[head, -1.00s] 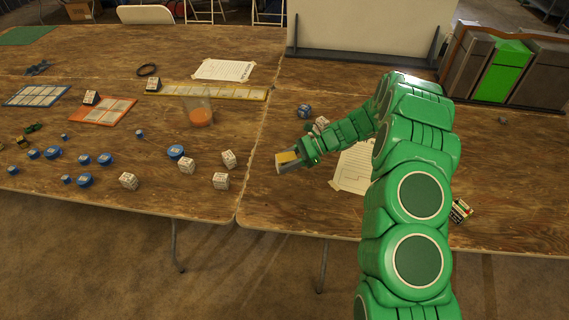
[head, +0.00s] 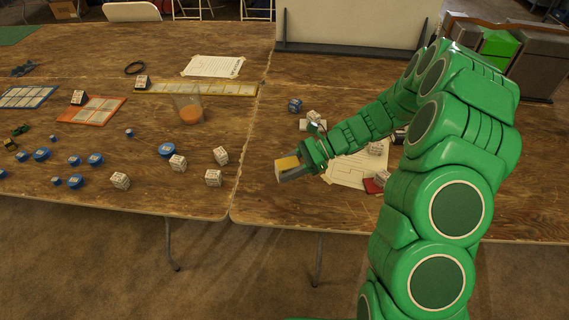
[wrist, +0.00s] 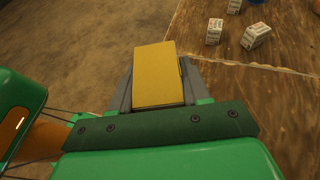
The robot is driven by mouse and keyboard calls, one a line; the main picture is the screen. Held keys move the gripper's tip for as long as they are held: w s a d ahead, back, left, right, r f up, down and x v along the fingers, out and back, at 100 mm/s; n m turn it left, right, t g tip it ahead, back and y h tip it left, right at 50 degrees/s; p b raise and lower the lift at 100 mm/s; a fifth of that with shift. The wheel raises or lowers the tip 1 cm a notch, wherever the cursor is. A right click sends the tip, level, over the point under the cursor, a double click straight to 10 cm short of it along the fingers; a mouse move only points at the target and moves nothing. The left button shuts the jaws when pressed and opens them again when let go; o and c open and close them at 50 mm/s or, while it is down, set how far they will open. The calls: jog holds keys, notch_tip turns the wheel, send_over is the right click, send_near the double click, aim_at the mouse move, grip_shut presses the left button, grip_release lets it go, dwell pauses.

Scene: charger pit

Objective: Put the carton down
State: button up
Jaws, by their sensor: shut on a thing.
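The carton is a small yellow box (wrist: 158,76), held between the two fingers of my gripper (wrist: 158,90) in the wrist view. In the head view the yellow carton (head: 287,163) shows at the tip of my gripper (head: 290,170). My gripper is shut on it, above the front left part of the right-hand table (head: 275,205). The carton's underside is hidden. I cannot tell how far above the table top it is.
Several white printed cubes (head: 213,178) stand on the left table, left of my gripper. A paper sheet (head: 345,178) and a red item (head: 374,186) lie to the right, partly behind my arm. A cup with orange contents (head: 188,108) stands farther back.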

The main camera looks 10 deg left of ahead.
jog(key=w+a+m+t+y, duration=0.1)
jog(key=w+m+t, duration=0.15)
jog(key=w, duration=0.55)
jog(key=w+a+m+t, duration=0.2)
jog(key=w+t, duration=0.1)
jog(key=w, duration=0.4)
send_over(276, 138)
jog(key=s, duration=0.2)
jog(key=shift+g, duration=0.25)
jog(key=f, duration=0.7)
jog(key=shift+d, duration=0.4)
jog(key=shift+w+a+f, duration=0.15)
jog(key=shift+w+f, duration=0.35)
jog(key=shift+f, duration=0.05)
jog(key=shift+w+a+f, duration=0.15)
jog(key=shift+w+f, duration=0.3)
jog(key=shift+f, duration=0.05)
jog(key=shift+w+a+f, duration=0.1)
jog(key=shift+f, duration=1.65)
jog(key=shift+f, duration=0.1)
jog(key=o, duration=1)
jog(key=shift+o, duration=0.2)
